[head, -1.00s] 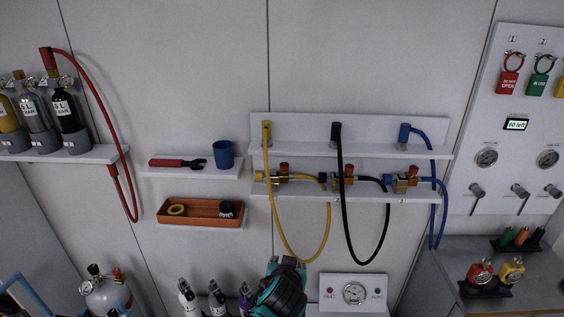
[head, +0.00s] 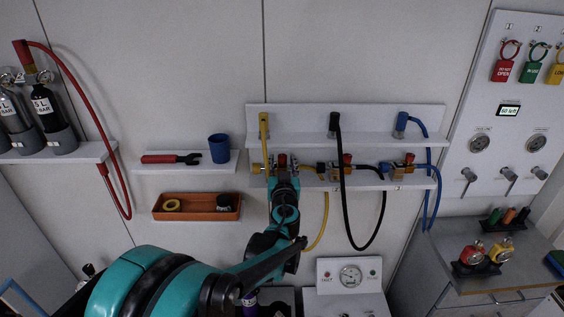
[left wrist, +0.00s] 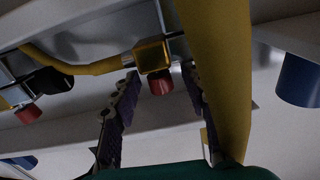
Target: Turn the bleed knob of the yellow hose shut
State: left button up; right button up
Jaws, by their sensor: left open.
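The yellow hose (head: 264,128) hangs from the left end of the white wall rack. Its brass valve sits on the lower ledge, with the red bleed knob (head: 282,159) on it. My left gripper (head: 282,176) is at this valve and hides part of it. In the left wrist view the brass block (left wrist: 153,55) and red knob (left wrist: 161,87) appear between the two open fingers (left wrist: 162,75). Gaps show on both sides of the knob. The yellow hose (left wrist: 215,60) passes close in front of one finger. My right gripper is not in view.
The black hose (head: 342,190) with its own red-knobbed valve is just right, then the blue hose (head: 428,195). A shelf with a blue cup (head: 219,149) and red wrench (head: 168,159) is left, above an orange tray (head: 230,215). A gauge box (head: 325,285) is below.

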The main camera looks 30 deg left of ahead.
pick_arm(q)
jog(key=shift+w+a, duration=0.35)
jog(key=shift+w, duration=0.25)
grip_shut()
jog(key=shift+a+m+t+h, duration=0.1)
jog(key=shift+m+t+h, duration=0.2)
jog(key=shift+m+h, duration=0.25)
jog(key=shift+a+m+t+h, duration=0.1)
jog(key=shift+m+t+h, duration=0.4)
jog(key=shift+m+h, duration=0.75)
jog(key=shift+m+t+h, duration=0.5)
jog(key=shift+m+h, duration=0.2)
jog(key=shift+h, duration=1)
jog(key=shift+m+h, duration=1.05)
jog(key=shift+h, duration=0.55)
jog(key=shift+m+h, duration=1.05)
jog(key=shift+h, duration=0.55)
